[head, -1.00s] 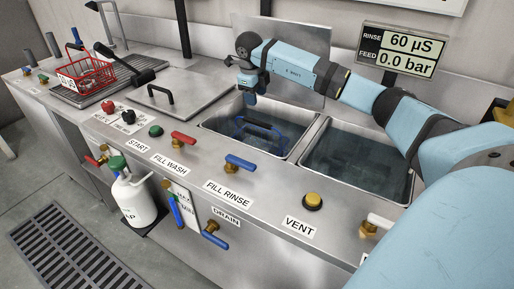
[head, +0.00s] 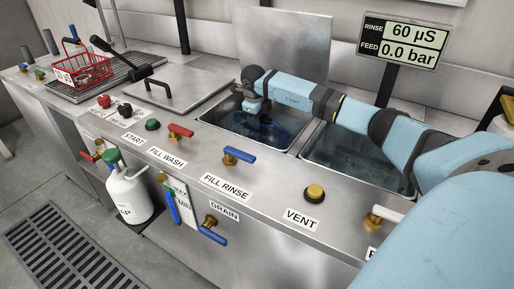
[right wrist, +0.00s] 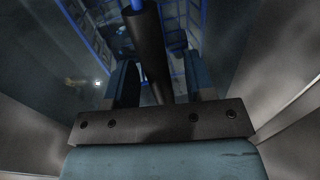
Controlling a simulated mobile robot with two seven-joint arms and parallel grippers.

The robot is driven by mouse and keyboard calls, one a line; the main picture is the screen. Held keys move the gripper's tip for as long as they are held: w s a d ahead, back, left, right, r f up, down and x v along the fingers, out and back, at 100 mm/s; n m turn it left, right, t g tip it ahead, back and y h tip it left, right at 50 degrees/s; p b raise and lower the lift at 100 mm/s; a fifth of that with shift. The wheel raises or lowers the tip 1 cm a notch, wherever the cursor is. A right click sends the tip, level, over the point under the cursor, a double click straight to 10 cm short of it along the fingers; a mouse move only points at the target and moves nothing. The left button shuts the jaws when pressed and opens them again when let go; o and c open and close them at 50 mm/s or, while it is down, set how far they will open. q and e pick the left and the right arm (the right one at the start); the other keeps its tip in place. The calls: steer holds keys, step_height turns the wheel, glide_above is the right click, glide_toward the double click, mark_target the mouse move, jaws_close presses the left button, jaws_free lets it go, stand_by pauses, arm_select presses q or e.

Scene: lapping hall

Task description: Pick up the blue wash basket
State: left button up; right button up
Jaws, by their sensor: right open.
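The blue wash basket (head: 272,127) is a wire basket sitting low in the left sink basin, partly hidden by my right arm. Its blue wires show in the right wrist view (right wrist: 82,38). My right gripper (head: 254,107) reaches down into that basin over the basket. In the right wrist view, the open fingers (right wrist: 160,78) stand on either side of the basket's dark handle grip (right wrist: 147,48). I cannot tell whether either finger touches it. My left gripper is not in view.
The right basin (head: 350,155) holds liquid under my right forearm. A red wire basket (head: 85,70) stands on the drainer at the far left. A lid with a black handle (head: 160,90) lies left of the basins. Valve levers, such as the blue one (head: 238,155), line the front.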

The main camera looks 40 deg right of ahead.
jaws_close()
steer(key=shift+r, duration=0.1)
steer(key=shift+r, duration=0.1)
